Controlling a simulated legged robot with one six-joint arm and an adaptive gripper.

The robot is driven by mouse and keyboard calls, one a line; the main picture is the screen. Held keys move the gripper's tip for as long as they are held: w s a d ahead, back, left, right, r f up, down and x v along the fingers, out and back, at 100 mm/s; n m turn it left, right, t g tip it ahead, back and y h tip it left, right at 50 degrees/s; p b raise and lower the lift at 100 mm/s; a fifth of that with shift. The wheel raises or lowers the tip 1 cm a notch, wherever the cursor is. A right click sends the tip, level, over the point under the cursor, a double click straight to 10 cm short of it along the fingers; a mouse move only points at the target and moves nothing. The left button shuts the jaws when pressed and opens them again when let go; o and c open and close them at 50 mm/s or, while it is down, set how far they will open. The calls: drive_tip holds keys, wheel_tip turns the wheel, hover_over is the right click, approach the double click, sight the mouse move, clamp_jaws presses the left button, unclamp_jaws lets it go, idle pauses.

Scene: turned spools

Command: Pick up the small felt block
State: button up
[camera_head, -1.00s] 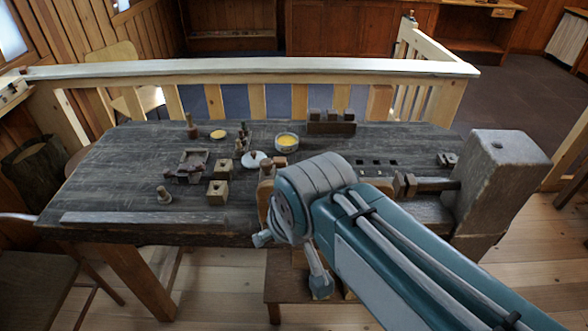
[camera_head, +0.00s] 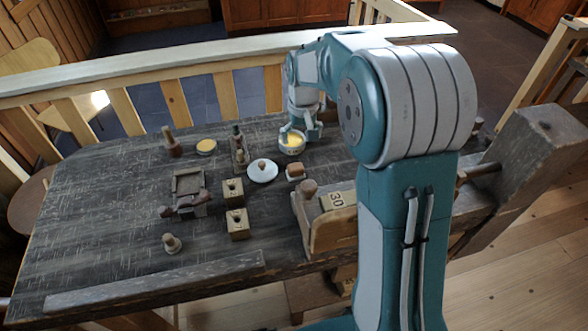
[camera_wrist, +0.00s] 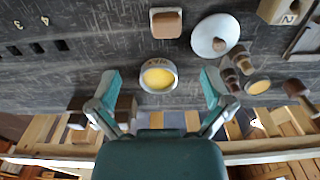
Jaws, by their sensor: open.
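A small block (camera_head: 295,172) with a brown top and a pale lower part lies on the dark table, just right of a white lidded dish; it looks like the felt block. In the wrist view the block (camera_wrist: 166,23) is near the top centre, beyond the fingertips. My gripper (camera_head: 303,130) is open and points down over the back of the table. In the wrist view my gripper (camera_wrist: 160,74) has its fingers spread wide, with a tin of yellow wax (camera_wrist: 158,78) showing between them. I cannot tell whether it touches the tin.
The white lid (camera_head: 262,170) is close beside the block. Wooden cubes (camera_head: 236,223), a small tray (camera_head: 188,183) and a calendar-like stand (camera_head: 335,205) are nearby. A pale railing (camera_head: 200,65) runs behind the table. The table's left front is mostly clear.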

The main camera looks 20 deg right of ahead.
drive_tip(key=shift+w+d+f, duration=0.15)
drive_tip(key=shift+w+f, duration=0.15)
drive_tip(key=shift+f, duration=0.2)
drive_tip(key=shift+w+d+f, duration=0.15)
drive_tip(key=shift+w+f, duration=0.15)
drive_tip(key=shift+f, duration=0.2)
hover_over(296, 167)
wheel_tip(296, 167, down, 5)
drive_tip(key=shift+a+r, duration=0.1)
drive_tip(key=shift+a, duration=0.05)
drive_tip(key=f, duration=0.5)
drive_tip(key=shift+d, duration=0.4)
drive_tip(key=shift+f, duration=0.35)
drive_tip(key=shift+a, duration=0.45)
drive_tip(key=shift+d, duration=0.1)
drive_tip(key=c, duration=0.9)
drive_tip(key=shift+d+f, duration=0.1)
drive_tip(key=shift+d, duration=0.05)
drive_tip(key=shift+c, duration=0.7)
